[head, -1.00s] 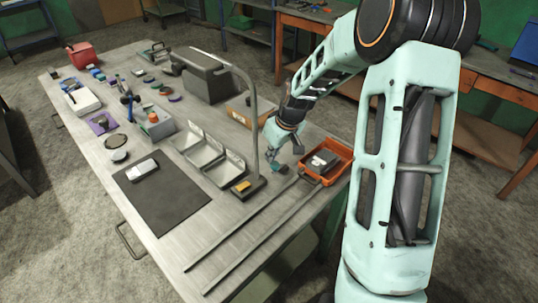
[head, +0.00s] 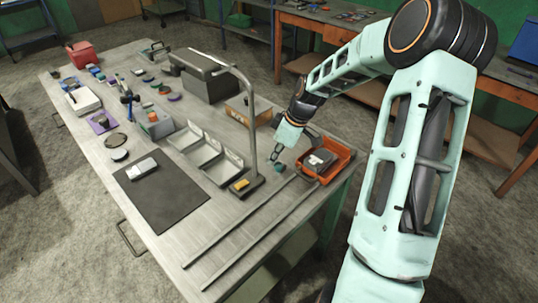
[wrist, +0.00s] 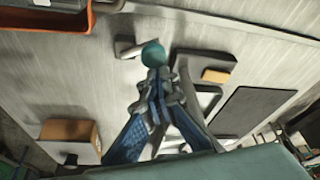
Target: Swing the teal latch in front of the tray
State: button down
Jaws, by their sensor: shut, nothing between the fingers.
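The teal latch shows as a round teal knob (wrist: 153,53) beside a short grey piece in the wrist view. In the head view the knob (head: 279,168) is small, just left of the orange tray (head: 345,163). The tray holds a dark grey item (head: 321,158) and also shows at the upper left of the wrist view (wrist: 88,17). My gripper (head: 275,157) points down at the table by the knob. Its fingers (wrist: 157,76) are shut and empty. The fingertips are close to the knob; whether they touch it I cannot tell. The latch's pivot is unclear.
A grey lamp-like post (head: 253,130) stands left of my gripper, its dark base carrying a yellow block (head: 242,184). A cardboard box (head: 238,109) is behind it. Two long rails (head: 240,233) lie in front, and grey bins (head: 222,168) stand to the left.

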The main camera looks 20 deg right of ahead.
jog(key=n, duration=0.2)
jog(key=s+d+n+g+p, duration=0.1)
jog(key=shift+n+y, duration=0.3)
jog(key=shift+n, duration=0.1)
jog(key=n, duration=0.1)
jog(key=n+g, duration=0.1)
jog(key=shift+s+d+n, duration=0.2)
jog(key=shift+d+n, duration=0.2)
jog(key=n, duration=0.2)
jog(key=d+n+g, duration=0.1)
jog(key=shift+s+d+n+g+p, duration=0.2)
jog(key=shift+n+g+p, duration=0.1)
jog(key=shift+n, duration=0.1)
jog(key=shift+d, duration=0.3)
jog(key=shift+r, duration=0.2)
